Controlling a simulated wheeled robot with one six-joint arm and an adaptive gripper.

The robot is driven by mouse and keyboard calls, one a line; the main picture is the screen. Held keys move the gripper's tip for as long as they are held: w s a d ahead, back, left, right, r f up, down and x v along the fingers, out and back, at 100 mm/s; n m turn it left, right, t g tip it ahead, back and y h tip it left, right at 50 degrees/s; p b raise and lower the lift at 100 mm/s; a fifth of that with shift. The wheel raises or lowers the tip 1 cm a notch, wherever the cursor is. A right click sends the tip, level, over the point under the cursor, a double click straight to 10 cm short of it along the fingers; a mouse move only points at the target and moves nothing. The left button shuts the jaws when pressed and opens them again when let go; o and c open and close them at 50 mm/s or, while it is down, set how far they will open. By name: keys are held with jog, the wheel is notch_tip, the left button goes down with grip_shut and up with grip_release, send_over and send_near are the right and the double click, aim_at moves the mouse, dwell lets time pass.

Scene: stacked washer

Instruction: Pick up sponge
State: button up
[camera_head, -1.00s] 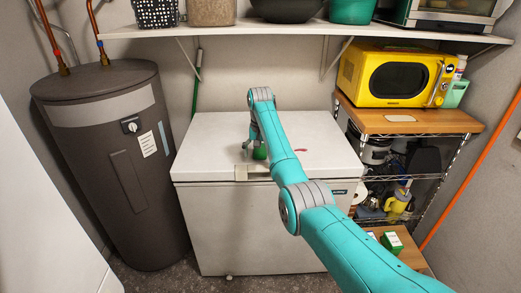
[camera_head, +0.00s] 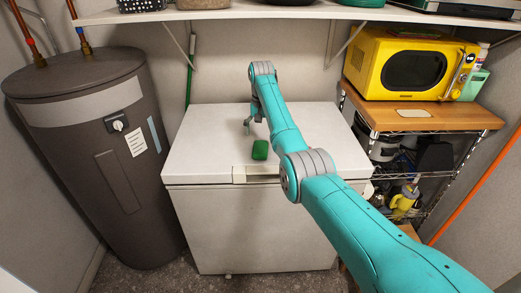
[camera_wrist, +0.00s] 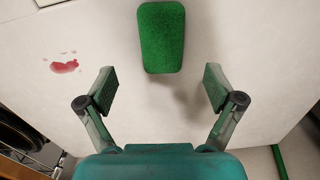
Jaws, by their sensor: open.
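The green sponge (camera_head: 260,150) lies flat on the white lid of the chest freezer (camera_head: 205,140), near its front edge. It also shows at the top centre of the wrist view (camera_wrist: 162,37), long side running up the picture. My gripper (camera_head: 248,124) is over the lid, on the far side of the sponge toward the wall. In the wrist view my gripper (camera_wrist: 160,88) is open and empty. Its fingers are spread wider than the sponge, which lies ahead of the fingertips and roughly centred between them. Its height above the lid is hard to tell.
A red stain (camera_wrist: 65,66) marks the lid beside the sponge. A dark water heater (camera_head: 95,150) stands left of the freezer. A wire rack with a yellow microwave (camera_head: 407,65) stands right. A white shelf (camera_head: 235,14) runs above the lid. The lid around the sponge looks clear.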

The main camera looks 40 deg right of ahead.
aim_at(261, 147)
notch_tip(261, 147, down, 8)
jog(key=shift+a+r, duration=0.15)
jog(key=shift+r, duration=0.1)
jog(key=shift+c, duration=0.3)
jog(key=c, duration=1.2)
